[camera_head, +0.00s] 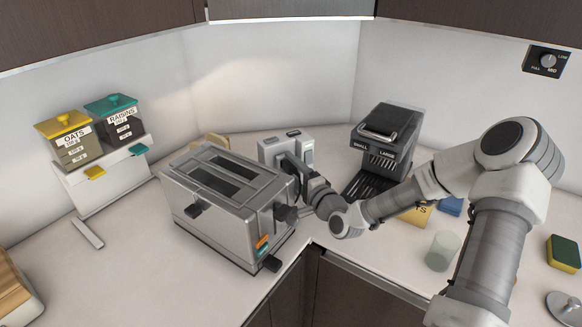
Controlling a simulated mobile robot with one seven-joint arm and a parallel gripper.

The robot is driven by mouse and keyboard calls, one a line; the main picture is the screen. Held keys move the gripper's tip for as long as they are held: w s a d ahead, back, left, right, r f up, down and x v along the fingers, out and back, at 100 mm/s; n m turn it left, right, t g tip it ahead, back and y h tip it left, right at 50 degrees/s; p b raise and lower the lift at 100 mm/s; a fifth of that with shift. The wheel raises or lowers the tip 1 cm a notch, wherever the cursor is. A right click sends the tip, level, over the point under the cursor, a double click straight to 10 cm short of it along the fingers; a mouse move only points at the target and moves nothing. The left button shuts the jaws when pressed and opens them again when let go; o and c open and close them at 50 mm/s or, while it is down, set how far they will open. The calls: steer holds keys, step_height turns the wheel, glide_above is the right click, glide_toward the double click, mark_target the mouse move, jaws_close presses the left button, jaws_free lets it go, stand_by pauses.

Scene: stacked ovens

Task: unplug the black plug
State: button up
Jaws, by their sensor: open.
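I cannot make out the black plug for certain. A small grey upright box (270,150) with dark slots on its top stands on the counter behind the toaster. My gripper (289,164) is dark and reaches in from the right, close in front of this box. It is open. Its fingers overlap the box in the picture, so I cannot tell whether they touch it or what is between them. The box's front is partly hidden by my gripper and the toaster.
A large silver toaster (218,215) stands just left of my wrist. A black coffee machine (386,135) stands behind my forearm. A glass (442,250), a sponge (563,254) and a yellow box (416,214) are on the right. Oats and raisins dispensers (95,140) stand left.

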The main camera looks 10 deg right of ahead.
mark_target(300, 176)
jaws_close()
steer(key=shift+s, duration=0.15)
stand_by(0.4)
steer(key=shift+p+v, duration=0.35)
steer(key=shift+v, duration=2.5)
steer(key=shift+d, duration=0.1)
steer(key=s+d+g+h+p, duration=0.2)
steer(key=s+d+g+p, duration=0.4)
steer(key=p, duration=1)
steer(key=s+d, duration=0.3)
steer(key=d, duration=0.3)
steer(key=shift+s+d+p, duration=0.15)
steer(key=shift+s+p, duration=0.2)
